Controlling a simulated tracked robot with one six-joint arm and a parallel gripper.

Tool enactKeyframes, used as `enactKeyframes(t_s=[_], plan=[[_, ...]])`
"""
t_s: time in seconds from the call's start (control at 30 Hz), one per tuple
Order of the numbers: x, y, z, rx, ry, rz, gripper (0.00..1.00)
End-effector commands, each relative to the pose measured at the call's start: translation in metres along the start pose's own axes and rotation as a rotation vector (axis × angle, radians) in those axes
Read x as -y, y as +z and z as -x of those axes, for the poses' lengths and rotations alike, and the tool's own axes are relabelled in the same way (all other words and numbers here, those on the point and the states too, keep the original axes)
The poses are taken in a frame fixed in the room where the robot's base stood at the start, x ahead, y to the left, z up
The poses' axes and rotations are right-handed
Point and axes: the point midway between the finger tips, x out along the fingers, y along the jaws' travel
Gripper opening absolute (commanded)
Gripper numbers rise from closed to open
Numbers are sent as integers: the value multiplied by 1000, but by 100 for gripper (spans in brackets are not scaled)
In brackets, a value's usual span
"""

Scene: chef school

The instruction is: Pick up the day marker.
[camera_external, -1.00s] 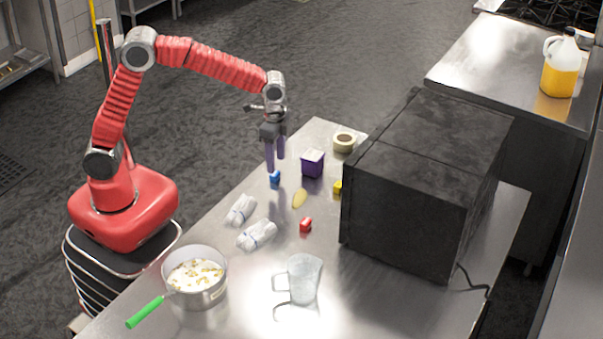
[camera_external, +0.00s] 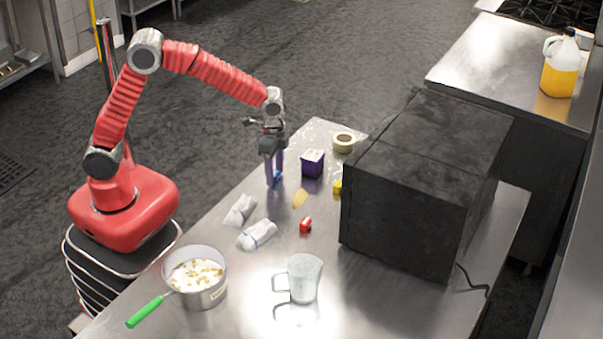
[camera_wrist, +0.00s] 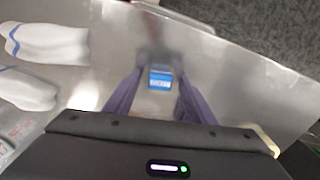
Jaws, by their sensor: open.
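A small blue block with white lettering (camera_wrist: 160,82) stands on the steel table. It is the day marker as far as I can tell; similar small red (camera_external: 305,225) and yellow (camera_external: 338,187) blocks lie nearby. In the external view the blue block (camera_external: 278,177) is partly hidden by my fingers. My gripper (camera_external: 273,183) points down and is open, its purple fingers low over the table around the block. In the wrist view the block shows between the two fingers of my gripper (camera_wrist: 159,85), with gaps at both sides.
A purple box (camera_external: 312,164) and a tape roll (camera_external: 343,142) stand right of my gripper. Rolled white cloths (camera_external: 257,235), a yellow flat piece (camera_external: 299,198), a pot (camera_external: 210,296) and a clear jug (camera_external: 305,278) are nearer the camera. A black oven (camera_external: 400,220) blocks the right.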

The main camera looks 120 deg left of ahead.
Motion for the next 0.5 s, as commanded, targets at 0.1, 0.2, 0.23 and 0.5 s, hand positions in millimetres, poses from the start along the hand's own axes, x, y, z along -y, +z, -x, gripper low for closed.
enactKeyframes(t_s=[0.1, 0.2, 0.23, 0.5], plan=[[0, 0, 0, 0, 0, 0, 50], [0, 0, 0, 0, 0, 0, 47], [0, 0, 0, 0, 0, 0, 45], [0, 0, 0, 0, 0, 0, 26]])
